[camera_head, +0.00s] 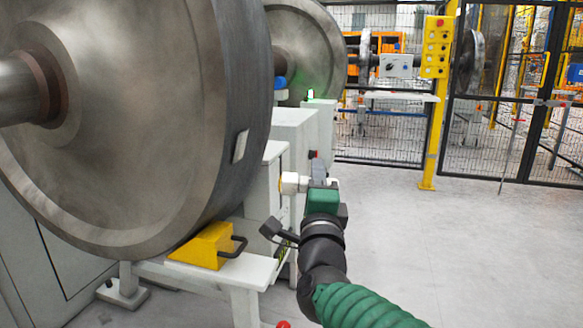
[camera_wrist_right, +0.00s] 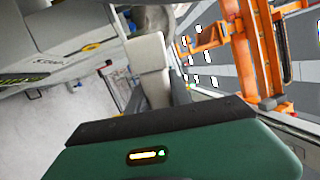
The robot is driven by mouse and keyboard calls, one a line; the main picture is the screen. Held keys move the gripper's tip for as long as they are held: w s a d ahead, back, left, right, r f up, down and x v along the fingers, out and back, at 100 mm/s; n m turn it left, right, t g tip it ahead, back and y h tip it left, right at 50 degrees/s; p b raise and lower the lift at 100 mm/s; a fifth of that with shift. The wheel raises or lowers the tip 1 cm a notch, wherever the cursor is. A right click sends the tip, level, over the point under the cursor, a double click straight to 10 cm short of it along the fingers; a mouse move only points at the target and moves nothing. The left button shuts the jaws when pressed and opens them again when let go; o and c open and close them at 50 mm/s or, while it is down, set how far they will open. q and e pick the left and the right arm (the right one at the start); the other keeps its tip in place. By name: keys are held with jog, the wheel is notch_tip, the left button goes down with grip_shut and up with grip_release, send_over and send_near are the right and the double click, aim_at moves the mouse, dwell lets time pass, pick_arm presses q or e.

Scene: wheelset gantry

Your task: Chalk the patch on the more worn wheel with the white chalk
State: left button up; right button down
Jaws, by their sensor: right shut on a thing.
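A large grey wheel (camera_head: 110,110) fills the left of the head view, on its axle (camera_head: 18,90). A small pale patch (camera_head: 240,146) sits on its dark tread, facing right. A second wheel (camera_head: 318,45) stands farther back, partly hidden by the first. My right gripper (camera_head: 318,178) is to the right of and below the patch, apart from the wheel. It is shut on the white chalk (camera_head: 292,183), which points left toward the wheel. The chalk also shows in the right wrist view (camera_wrist_right: 148,52) between the fingers. My left gripper is not in view.
A yellow chock (camera_head: 205,243) with a black handle sits under the near wheel on a white stand (camera_head: 250,270). Pale machine housings (camera_head: 293,135) stand behind the gripper. A yellow control post (camera_head: 434,100) and mesh fence are at the back. The floor at right is clear.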

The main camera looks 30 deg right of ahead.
dwell(0.3)
jog(key=w+a+r+p, duration=0.2)
jog(key=w+a+p, duration=0.1)
jog(key=w+a, duration=0.2)
jog(key=shift+w+p, duration=0.3)
jog(key=shift+w+a+r+p, duration=0.15)
jog(key=shift+w+a+p, duration=0.15)
jog(key=shift+w+a, duration=0.15)
dwell(0.9)
jog(key=shift+s+d+r+p, duration=0.7)
jog(key=shift+r+p, duration=1.5)
jog(key=shift+r, duration=1.3)
notch_tip(320, 180, down, 7)
jog(key=w+a+b, duration=0.1)
jog(key=b, duration=0.5)
jog(key=shift+w+a, duration=0.15)
jog(key=shift+w, duration=0.1)
